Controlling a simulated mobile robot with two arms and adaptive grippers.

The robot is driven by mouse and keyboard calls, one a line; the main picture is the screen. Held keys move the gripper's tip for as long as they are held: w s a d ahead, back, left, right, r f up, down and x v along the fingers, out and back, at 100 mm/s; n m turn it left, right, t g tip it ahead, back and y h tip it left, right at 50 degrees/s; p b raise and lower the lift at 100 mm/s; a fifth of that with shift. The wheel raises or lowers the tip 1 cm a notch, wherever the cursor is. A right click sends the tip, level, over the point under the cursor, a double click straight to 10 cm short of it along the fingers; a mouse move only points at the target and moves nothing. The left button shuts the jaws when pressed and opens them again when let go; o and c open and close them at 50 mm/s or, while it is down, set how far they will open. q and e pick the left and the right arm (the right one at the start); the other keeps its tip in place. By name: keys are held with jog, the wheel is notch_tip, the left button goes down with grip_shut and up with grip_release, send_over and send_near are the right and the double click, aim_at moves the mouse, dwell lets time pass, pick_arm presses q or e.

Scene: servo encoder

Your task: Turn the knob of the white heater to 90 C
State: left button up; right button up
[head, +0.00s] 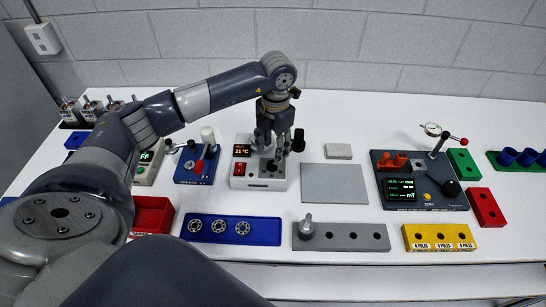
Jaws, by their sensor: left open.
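The white heater (258,184) stands left of the middle of the table. Its small display (242,150) reads 21 °C in red, and a red switch (240,168) sits below it. My left gripper (271,158) is open, pointing down over the right part of the heater's top face. Its fingers cover that part, so the knob is largely hidden and I cannot tell whether they touch it. My right gripper is not in view.
A blue device with a red lever (200,167) stands close left of the heater. A grey plate (333,184) lies to its right. A blue bearing tray (262,232) and a grey block (368,238) lie in front. A dark meter unit (450,198) stands further right.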

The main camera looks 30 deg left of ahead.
aim_at(272, 163)
pick_arm(q)
jog(key=shift+a+f+p, duration=0.15)
jog(key=shift+f+p, duration=0.65)
jog(key=shift+f, duration=2.35)
jog(key=shift+c, duration=0.5)
grip_shut()
